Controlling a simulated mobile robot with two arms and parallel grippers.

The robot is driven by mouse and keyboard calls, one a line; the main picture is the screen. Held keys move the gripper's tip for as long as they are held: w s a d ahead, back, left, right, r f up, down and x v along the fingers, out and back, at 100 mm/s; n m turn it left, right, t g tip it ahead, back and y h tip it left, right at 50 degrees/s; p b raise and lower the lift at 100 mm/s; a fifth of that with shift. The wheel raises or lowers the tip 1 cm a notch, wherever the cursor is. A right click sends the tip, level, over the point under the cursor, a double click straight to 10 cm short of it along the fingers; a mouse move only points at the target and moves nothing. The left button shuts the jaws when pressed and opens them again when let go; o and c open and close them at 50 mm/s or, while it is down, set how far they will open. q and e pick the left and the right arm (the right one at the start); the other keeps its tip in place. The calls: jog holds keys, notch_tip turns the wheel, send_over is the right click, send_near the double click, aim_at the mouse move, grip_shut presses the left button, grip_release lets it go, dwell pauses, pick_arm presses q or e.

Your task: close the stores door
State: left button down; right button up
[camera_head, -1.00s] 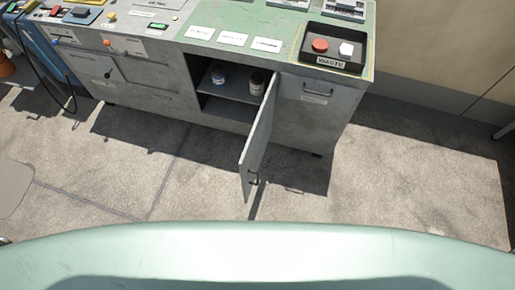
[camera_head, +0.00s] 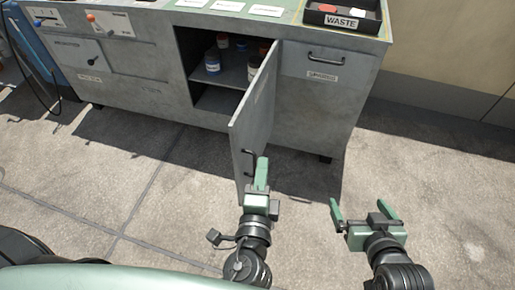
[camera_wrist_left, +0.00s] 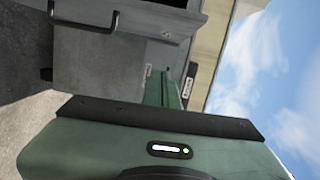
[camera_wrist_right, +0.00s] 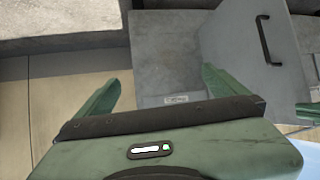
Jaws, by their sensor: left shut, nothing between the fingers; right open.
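The stores door (camera_head: 256,105) is a grey panel on the cabinet front. It stands wide open, swung out toward me, with a dark bar handle (camera_head: 249,162) near its free edge. The door and its handle (camera_wrist_right: 265,40) also show in the right wrist view. My left gripper (camera_head: 262,162) is shut and empty, its fingers up beside the handle at the door's free edge. I cannot tell whether they touch. My right gripper (camera_head: 364,206) is open and empty, to the right of the door and apart from it, over the floor.
The open compartment holds several jars (camera_head: 213,61) on a shelf (camera_head: 232,77). A drawer front with a handle (camera_head: 326,58) is right of the door. The waste tray (camera_head: 341,21) sits on the cabinet top. The floor (camera_head: 440,190) at right is clear.

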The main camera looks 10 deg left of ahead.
pick_arm(q)
notch_tip(320, 180, up, 3)
jog(key=t, duration=0.1)
jog(key=p, duration=0.2)
send_over(244, 125)
jog(key=s+d, duration=0.2)
jog(key=s, duration=0.2)
jog(key=shift+s+a+y, duration=0.1)
jog(key=shift+y, duration=0.3)
pick_arm(e)
jog(key=s+d+f+g+h, duration=0.1)
jog(key=s+d+f+g, duration=0.2)
jog(key=s, duration=0.5)
jog(key=shift+s+d+f+g, duration=0.15)
jog(key=shift+s+f+g, duration=0.15)
jog(key=shift+g, duration=0.4)
pick_arm(q)
jog(key=shift+a, duration=0.15)
